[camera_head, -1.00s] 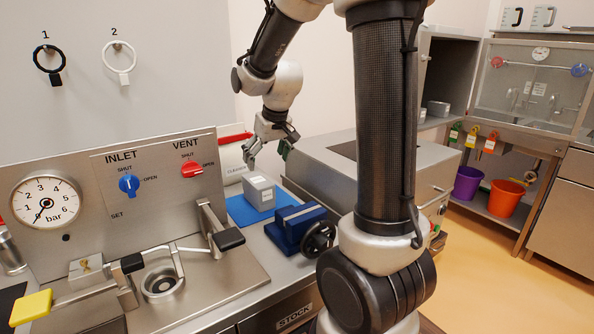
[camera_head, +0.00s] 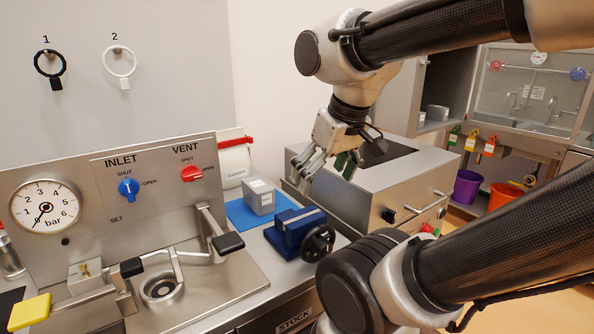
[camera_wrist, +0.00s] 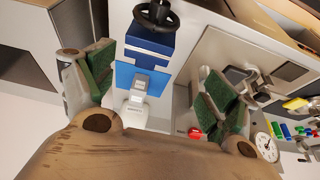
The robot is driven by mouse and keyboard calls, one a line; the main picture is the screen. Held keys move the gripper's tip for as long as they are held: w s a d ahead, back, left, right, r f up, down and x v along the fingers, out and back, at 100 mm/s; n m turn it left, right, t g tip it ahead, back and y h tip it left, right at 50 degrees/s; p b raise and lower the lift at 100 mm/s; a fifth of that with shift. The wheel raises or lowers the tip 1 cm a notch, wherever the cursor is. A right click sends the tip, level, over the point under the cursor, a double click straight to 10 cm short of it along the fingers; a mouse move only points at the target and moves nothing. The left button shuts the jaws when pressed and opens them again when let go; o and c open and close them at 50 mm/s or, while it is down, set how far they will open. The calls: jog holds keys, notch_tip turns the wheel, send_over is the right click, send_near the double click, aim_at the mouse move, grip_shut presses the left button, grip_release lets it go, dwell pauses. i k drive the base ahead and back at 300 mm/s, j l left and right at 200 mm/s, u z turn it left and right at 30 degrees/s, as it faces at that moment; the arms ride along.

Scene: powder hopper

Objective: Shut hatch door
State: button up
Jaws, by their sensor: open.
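I cannot tell for certain which part is the hatch door. A steel housing (camera_head: 318,180) with a dark opening (camera_head: 388,153) in its top stands right of the bench. Behind it is a cabinet (camera_head: 440,85) with an open front; a light panel (camera_head: 396,100) stands at its left side, partly hidden by my arm. My gripper (camera_head: 328,170) is open and empty, pointing down in front of the housing's left part and above the blue vise. In the wrist view, my gripper's green-padded fingers (camera_wrist: 155,85) are spread apart, with nothing held between them.
A blue vise (camera_head: 298,228) with a black handwheel and a grey block (camera_head: 259,196) on a blue mat (camera_head: 236,212) stand below my gripper. A panel (camera_head: 100,180) with gauge and knobs is at left. Purple (camera_head: 466,187) and orange (camera_head: 505,195) buckets stand at right.

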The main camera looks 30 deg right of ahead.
aim_at(582, 108)
jog(key=k+l+z, duration=0.1)
jog(key=z, duration=0.5)
jog(key=j+z, duration=0.15)
jog(key=z, duration=0.95)
jog(key=i+l+z, duration=0.6)
jog(key=i+z, duration=0.2)
jog(key=i+l+z, duration=0.1)
jog(key=i+z, duration=0.5)
jog(key=i, duration=1.25)
